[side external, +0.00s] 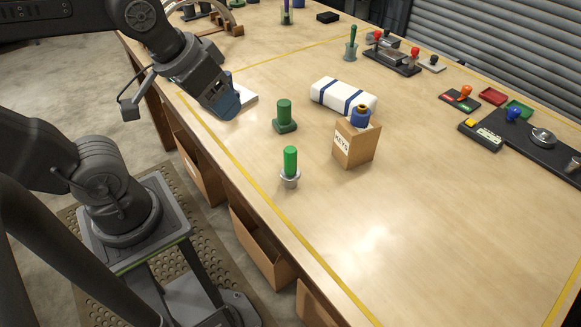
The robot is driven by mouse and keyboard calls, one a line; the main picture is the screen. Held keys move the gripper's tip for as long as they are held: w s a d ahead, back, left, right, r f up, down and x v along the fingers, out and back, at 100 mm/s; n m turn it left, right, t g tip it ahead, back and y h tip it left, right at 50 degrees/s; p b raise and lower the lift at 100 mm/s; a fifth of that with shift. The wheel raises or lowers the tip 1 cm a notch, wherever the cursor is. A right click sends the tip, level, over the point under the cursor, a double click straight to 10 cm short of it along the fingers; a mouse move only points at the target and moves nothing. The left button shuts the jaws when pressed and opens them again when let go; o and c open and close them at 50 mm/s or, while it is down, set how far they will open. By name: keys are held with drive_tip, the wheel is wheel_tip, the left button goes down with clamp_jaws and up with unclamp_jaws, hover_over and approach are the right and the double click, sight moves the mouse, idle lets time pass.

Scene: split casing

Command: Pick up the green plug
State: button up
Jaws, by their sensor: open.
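A bright green cylinder (290,160), which looks like the green plug, stands upright in a light grey collar (289,180) near the table's front edge. A darker green cylinder on a wide green foot (285,124) stands a little behind it. My gripper (226,108) is over the table to the left of both, pointing down and apart from them. It is open with nothing seen in it; its fingertips are small and hard to make out.
A wooden box marked KEYS (355,145) with a blue knob-like thing (360,117) stands right of the green cylinders. A white roll with blue bands (343,96) lies behind it. A white block (247,97) lies by my gripper. The right foreground is clear.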

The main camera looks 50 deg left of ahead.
drive_tip(key=w+d+n+g, duration=0.25)
drive_tip(key=w+n, duration=0.25)
drive_tip(key=n, duration=0.3)
drive_tip(key=n+g, duration=0.3)
drive_tip(key=n, duration=0.8)
hover_over(290, 149)
wheel_tip(290, 149, down, 9)
drive_tip(key=shift+w+a, duration=0.15)
drive_tip(key=shift+f, duration=2.65)
drive_tip(key=shift+c, duration=0.3)
clamp_jaws()
